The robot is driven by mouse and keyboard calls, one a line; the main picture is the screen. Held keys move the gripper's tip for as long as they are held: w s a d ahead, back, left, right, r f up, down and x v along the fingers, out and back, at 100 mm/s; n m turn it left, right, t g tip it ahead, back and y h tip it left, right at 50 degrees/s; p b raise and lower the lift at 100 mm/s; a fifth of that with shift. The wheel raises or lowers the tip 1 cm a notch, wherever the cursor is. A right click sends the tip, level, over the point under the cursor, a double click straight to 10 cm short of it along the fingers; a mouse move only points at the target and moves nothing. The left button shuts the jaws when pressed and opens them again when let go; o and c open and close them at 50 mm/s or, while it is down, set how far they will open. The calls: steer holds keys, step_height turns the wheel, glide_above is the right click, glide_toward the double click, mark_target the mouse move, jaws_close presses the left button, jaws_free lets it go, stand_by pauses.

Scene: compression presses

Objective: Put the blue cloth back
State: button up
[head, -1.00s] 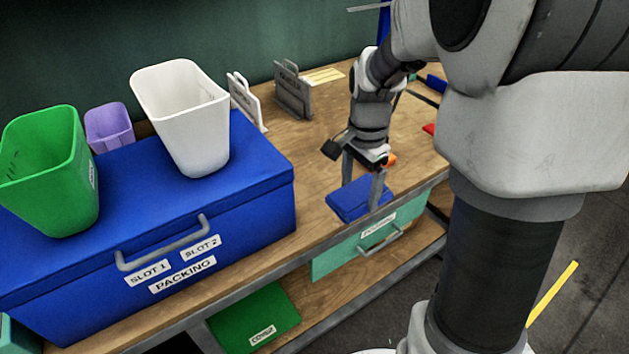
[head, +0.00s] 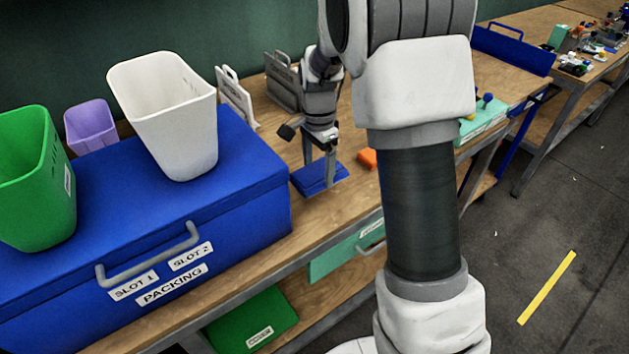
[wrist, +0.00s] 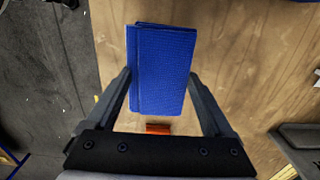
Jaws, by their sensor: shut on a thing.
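My gripper (head: 318,176) is shut on a folded blue cloth (head: 307,183) above or on the wooden bench, just right of the large blue box. The head view does not clearly show whether the cloth touches the bench top. In the wrist view, the cloth (wrist: 165,60) lies between my two fingers, its fold lines running lengthwise. An orange block (head: 367,160) sits on the bench right of the cloth.
The blue box (head: 240,215) carries a white bin (head: 170,120), with a green bin (head: 35,190) on the left. Grey upright holders (head: 282,82) stand behind my gripper. A teal drawer (head: 335,255) hangs under the bench edge.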

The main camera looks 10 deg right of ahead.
mark_target(314, 179)
steer(key=shift+w+a+f, duration=0.25)
steer(key=shift+w+f, duration=0.15)
steer(key=shift+w, duration=0.15)
steer(key=shift+f+b, duration=0.55)
steer(key=shift+f, duration=1.4)
